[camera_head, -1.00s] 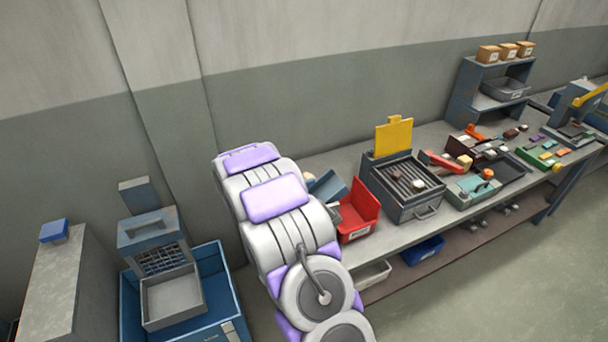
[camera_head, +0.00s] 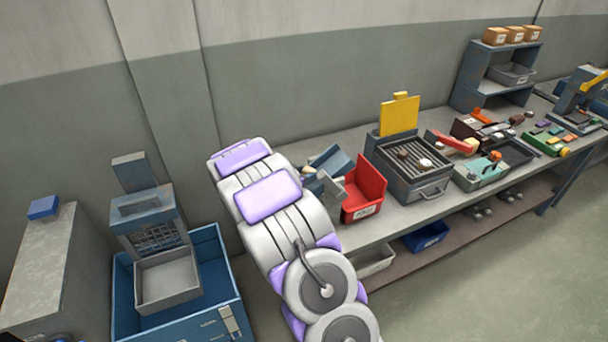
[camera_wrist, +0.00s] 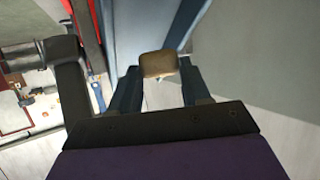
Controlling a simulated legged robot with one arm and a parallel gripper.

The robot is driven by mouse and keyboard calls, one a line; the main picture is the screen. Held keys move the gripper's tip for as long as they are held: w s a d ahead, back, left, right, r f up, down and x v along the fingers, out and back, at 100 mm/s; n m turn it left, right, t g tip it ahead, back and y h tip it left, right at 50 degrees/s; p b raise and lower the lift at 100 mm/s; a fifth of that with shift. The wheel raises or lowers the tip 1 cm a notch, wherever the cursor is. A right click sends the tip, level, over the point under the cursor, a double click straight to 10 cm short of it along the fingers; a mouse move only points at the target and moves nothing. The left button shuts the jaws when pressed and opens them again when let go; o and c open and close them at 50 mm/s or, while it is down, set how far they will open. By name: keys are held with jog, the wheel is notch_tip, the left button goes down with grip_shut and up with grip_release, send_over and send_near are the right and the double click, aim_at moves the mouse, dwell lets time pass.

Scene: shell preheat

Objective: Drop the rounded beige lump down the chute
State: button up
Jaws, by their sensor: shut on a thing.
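The rounded beige-brown lump (camera_wrist: 158,65) is between the two dark fingers of my gripper (camera_wrist: 160,76) in the wrist view. My gripper is shut on it and holds it off the surface. Blue-grey sloping walls (camera_wrist: 187,28), which look like the chute, lie just beyond the lump; I cannot tell whether it is over the opening. In the head view the blue-grey chute (camera_head: 336,160) stands on the bench, left of the red bin, partly hidden by my arm. My gripper is mostly hidden behind my arm there.
The red bin (camera_head: 366,190) stands close beside the chute. A grill box (camera_head: 425,183) with a yellow flap (camera_head: 399,115) and several small lumps is farther right. A blue crate (camera_head: 220,275) with a grey tray (camera_head: 168,280) stands at left. The floor at lower right is clear.

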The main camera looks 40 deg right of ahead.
jog(key=shift+d+f, duration=0.1)
jog(key=shift+d, duration=0.5)
jog(key=o, duration=0.9)
jog(key=shift+d+f, duration=0.2)
jog(key=shift+d, duration=0.4)
jog(key=shift+o, duration=1)
jog(key=shift+a, duration=0.25)
jog(key=shift+a+r, duration=0.3)
jog(key=shift+a, duration=0.55)
jog(key=shift+s+a+r+p, duration=0.25)
jog(key=shift+a+r+p, duration=0.05)
jog(key=shift+a, duration=0.05)
jog(key=p+v, duration=0.3)
jog(key=v, duration=1.3)
jog(key=shift+w+a+f, duration=0.15)
jog(key=shift+a, duration=0.1)
